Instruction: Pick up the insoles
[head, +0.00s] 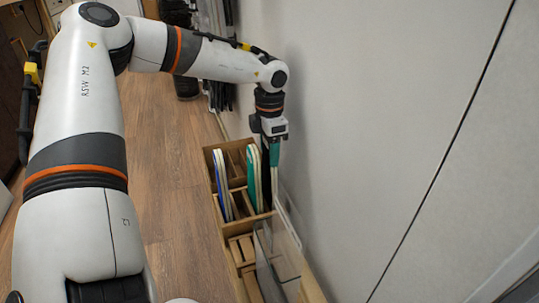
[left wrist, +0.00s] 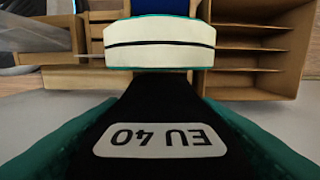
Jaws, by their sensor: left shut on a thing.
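My left gripper (head: 273,134) hangs at the far right of the wooden box, by the wall, pointing down. In the left wrist view this black insole (left wrist: 150,105) fills the lower middle, with a white "EU 40" label upside down. A white and blue pair (head: 222,184) stands further left. My right gripper is not in view.
The wooden box (head: 238,229) has several compartments, which also show in the left wrist view (left wrist: 252,48). A clear panel (head: 283,255) stands at its near end. The pale wall (head: 345,130) is close on the right. Wooden floor (head: 170,180) is open on the left.

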